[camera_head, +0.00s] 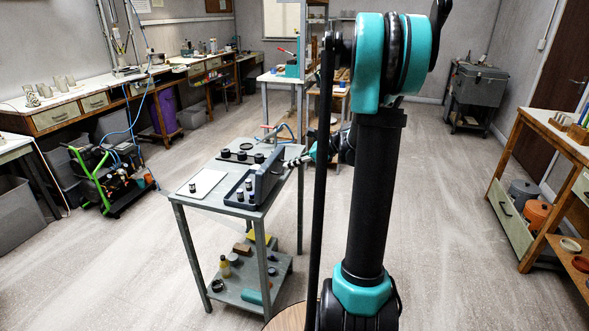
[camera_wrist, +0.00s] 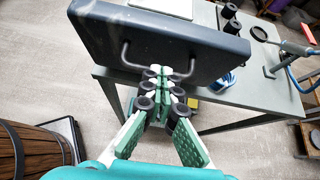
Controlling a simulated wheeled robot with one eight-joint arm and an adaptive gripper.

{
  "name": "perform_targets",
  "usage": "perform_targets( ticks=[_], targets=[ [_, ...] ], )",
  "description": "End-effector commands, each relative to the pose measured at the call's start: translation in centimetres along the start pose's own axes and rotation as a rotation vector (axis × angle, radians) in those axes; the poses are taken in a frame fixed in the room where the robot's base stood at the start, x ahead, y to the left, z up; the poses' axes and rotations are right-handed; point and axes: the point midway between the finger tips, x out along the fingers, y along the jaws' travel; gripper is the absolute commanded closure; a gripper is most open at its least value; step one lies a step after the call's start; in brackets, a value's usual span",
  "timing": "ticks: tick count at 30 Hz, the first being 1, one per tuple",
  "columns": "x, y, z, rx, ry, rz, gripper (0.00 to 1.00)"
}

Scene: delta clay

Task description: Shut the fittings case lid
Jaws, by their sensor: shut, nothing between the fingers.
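The fittings case (camera_head: 232,201) sits on the grey metal table, with small dark and pale fittings inside its tray. Its dark lid (camera_head: 268,176) stands raised, roughly upright, on the right side of the case. In the wrist view the outer face of the lid (camera_wrist: 215,42) fills the upper middle, with a dark bar handle (camera_wrist: 125,55) on it. My gripper (camera_wrist: 166,72) is shut and empty, its tips close to the lid face at the handle's middle. I cannot tell whether they touch. In the head view my gripper (camera_head: 298,161) is small beside the lid's right side.
The grey table (camera_head: 217,208) also bears a white panel (camera_head: 202,184) left of the case and a dark tray with black cylinders (camera_head: 242,155) behind it. A lower shelf (camera_head: 240,291) holds bottles and boxes. Open floor lies left of the table.

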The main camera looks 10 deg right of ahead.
Motion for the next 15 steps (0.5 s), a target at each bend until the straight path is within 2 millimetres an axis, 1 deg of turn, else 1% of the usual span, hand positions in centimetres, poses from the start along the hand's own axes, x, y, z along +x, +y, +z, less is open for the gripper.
perform_targets(
  ticks=[1, 6, 11, 15],
  targets=[
    [0.3, 0.1, 0.8, -0.004, 0.034, 0.004, 1.0],
    [1.2, 0.1, 2.9, -0.004, 0.189, 0.006, 1.0],
    [2.4, 0.1, 4.8, -0.003, 0.342, 0.007, 1.0],
    [3.7, 0.0, 6.3, -0.002, 0.474, 0.008, 1.0]
  ],
)
